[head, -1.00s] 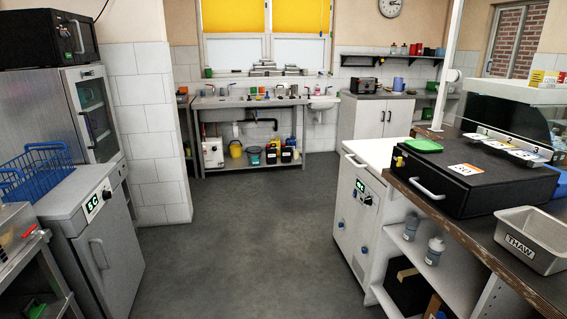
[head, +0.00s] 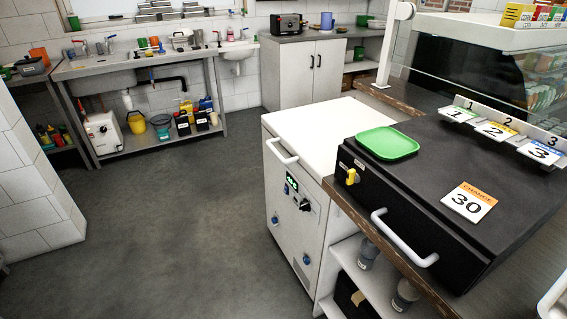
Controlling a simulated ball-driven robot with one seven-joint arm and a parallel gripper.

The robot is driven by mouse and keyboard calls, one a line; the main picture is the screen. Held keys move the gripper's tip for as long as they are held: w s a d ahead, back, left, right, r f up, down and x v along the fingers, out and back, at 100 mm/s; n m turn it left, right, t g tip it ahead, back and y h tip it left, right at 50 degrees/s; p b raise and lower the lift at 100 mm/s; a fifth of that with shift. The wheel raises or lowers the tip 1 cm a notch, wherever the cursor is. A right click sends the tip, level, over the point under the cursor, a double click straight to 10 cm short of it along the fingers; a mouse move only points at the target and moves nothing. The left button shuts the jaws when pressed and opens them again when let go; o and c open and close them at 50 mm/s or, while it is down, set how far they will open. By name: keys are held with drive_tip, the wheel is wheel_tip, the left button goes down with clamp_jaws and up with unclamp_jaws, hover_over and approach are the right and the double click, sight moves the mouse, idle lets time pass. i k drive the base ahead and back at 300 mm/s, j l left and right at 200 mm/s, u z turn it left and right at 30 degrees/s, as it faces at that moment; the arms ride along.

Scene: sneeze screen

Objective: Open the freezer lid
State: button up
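A white chest unit (head: 292,215), which looks like the freezer, stands on the floor at the left end of the counter. Its flat white lid (head: 325,125) is down. A white bar handle (head: 281,152) sits at the lid's front left edge. The front has a small green-lit display, a dark knob and blue knobs. My gripper is not in view in the head view, so its state does not show.
The counter (head: 430,285) adjoins the freezer on the right. It bears a black box (head: 425,190) with a white handle, a green tray (head: 387,143) and a "30" card (head: 468,202). Grey floor (head: 170,230) is open left of the freezer. A sink bench stands behind.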

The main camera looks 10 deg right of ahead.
sight(313, 133)
drive_tip(key=i+j+z, duration=0.1)
drive_tip(key=i+j, duration=0.15)
drive_tip(key=i, duration=0.15)
drive_tip(key=i+j+z, duration=0.1)
drive_tip(key=i+j, duration=0.15)
drive_tip(key=i+j+z, duration=0.1)
drive_tip(key=i+j, duration=0.15)
drive_tip(key=j, duration=0.2)
drive_tip(key=i+j+z, duration=0.25)
drive_tip(key=i+j, duration=0.2)
drive_tip(key=j, duration=0.3)
drive_tip(key=i+j+z, duration=0.1)
drive_tip(key=j, duration=0.35)
drive_tip(key=i, duration=0.3)
drive_tip(key=z, duration=0.05)
